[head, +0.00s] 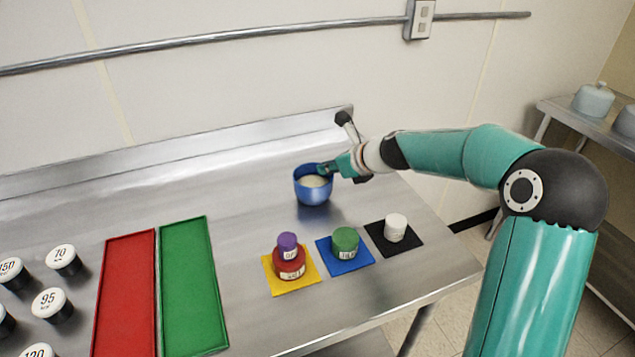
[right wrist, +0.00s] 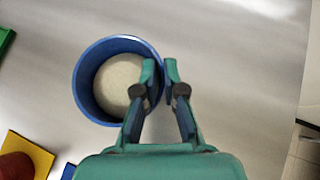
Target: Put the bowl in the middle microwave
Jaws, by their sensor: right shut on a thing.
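The blue bowl (head: 313,190) sits upright on the steel table, towards the back, with pale contents inside. In the right wrist view the bowl (right wrist: 82,88) shows from above. My right gripper (head: 328,169) is shut on the bowl's right rim, with one finger inside and one outside; its fingertips (right wrist: 162,66) also show in the right wrist view. I cannot tell whether the bowl is lifted at all. My left gripper is not in view. No microwave is in view.
The steel table (head: 250,195) also holds a red tray (head: 125,290), a green tray (head: 192,285), several white-topped weights (head: 60,258) at left, and stacked purple and red containers (head: 290,262) on a yellow mat. A green container (head: 345,243) and a white one (head: 395,228) stand on mats nearby.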

